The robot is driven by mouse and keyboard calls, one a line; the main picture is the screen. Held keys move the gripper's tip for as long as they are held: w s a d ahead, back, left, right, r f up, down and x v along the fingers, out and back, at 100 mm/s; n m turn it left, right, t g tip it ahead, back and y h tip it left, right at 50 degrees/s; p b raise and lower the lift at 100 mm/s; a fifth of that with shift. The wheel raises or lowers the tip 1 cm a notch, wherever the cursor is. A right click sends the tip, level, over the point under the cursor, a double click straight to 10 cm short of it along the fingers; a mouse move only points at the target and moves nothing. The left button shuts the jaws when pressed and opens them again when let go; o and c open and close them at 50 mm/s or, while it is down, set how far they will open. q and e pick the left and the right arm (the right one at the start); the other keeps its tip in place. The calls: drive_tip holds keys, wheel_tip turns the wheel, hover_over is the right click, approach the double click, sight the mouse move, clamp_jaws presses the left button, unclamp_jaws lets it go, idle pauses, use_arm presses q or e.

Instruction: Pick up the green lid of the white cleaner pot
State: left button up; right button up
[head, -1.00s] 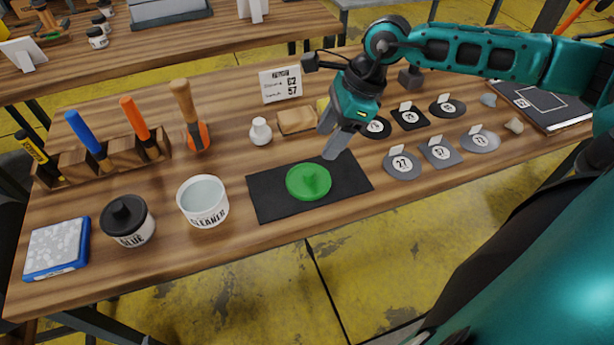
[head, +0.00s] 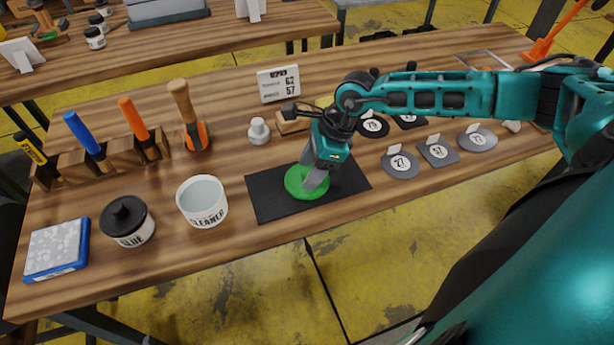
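The green lid (head: 297,187) lies flat on a black mat (head: 262,207) on the workbench. The white cleaner pot (head: 205,210) stands open, left of the mat. My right gripper (head: 309,186) reaches down over the lid from the upper right, its fingers at the lid's middle and hiding the knob there. I cannot tell whether the fingers are apart or closed on the knob. My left gripper is out of view.
A black-lidded glue pot (head: 128,222) and a blue-edged pad (head: 57,249) stand at the left. A tool rack (head: 107,160), a small white bottle (head: 259,131) and a number sign (head: 278,84) stand behind. Several numbered patches (head: 401,165) lie right of the mat.

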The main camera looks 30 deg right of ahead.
clamp_jaws()
idle(0.3)
drive_tip(key=shift+r, duration=0.15)
